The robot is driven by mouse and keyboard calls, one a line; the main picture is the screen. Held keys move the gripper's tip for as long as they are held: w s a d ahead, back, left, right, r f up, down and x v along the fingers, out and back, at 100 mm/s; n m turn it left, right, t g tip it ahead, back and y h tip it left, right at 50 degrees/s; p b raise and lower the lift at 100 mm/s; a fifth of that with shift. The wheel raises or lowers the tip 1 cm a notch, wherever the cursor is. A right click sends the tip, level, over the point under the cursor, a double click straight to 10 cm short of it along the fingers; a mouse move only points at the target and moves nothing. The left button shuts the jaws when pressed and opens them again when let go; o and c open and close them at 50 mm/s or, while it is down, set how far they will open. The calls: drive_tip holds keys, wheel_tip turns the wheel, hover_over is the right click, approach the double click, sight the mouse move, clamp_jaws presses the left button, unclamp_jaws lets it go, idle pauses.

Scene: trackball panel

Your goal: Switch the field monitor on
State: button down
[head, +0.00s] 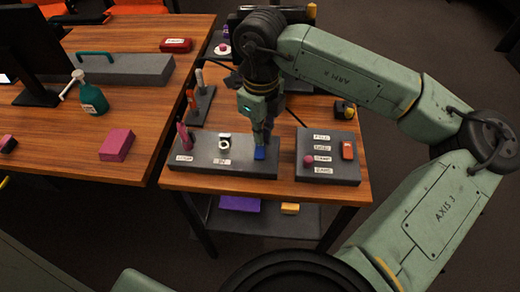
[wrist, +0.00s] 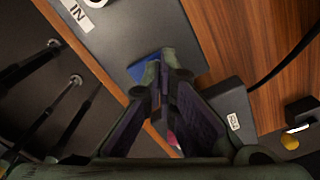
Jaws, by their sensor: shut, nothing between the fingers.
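My gripper (head: 262,140) is shut and empty, pointing down at a blue button-like block (head: 259,153) on the right end of a long grey panel (head: 235,169). In the wrist view the closed fingertips (wrist: 160,70) overlap the blue block (wrist: 143,66) and partly hide it; I cannot tell whether they touch it. The panel also carries a pink lever (head: 183,135) and a white ring-shaped part (head: 224,143), with a label reading IN near it.
A second grey box (head: 313,178) to the right carries several labels, a pink ball (head: 308,160) and a red-orange switch (head: 348,150). A pen stand (head: 203,105) is behind the long panel. A green bottle (head: 92,98) and a pink block (head: 116,144) are on the left table.

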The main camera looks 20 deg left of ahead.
drive_tip(key=shift+f+b, duration=0.8)
drive_tip(key=shift+b, duration=0.05)
drive_tip(key=shift+r, duration=0.1)
drive_tip(key=shift+r+p, duration=1.6)
drive_tip(key=shift+r, duration=1.9)
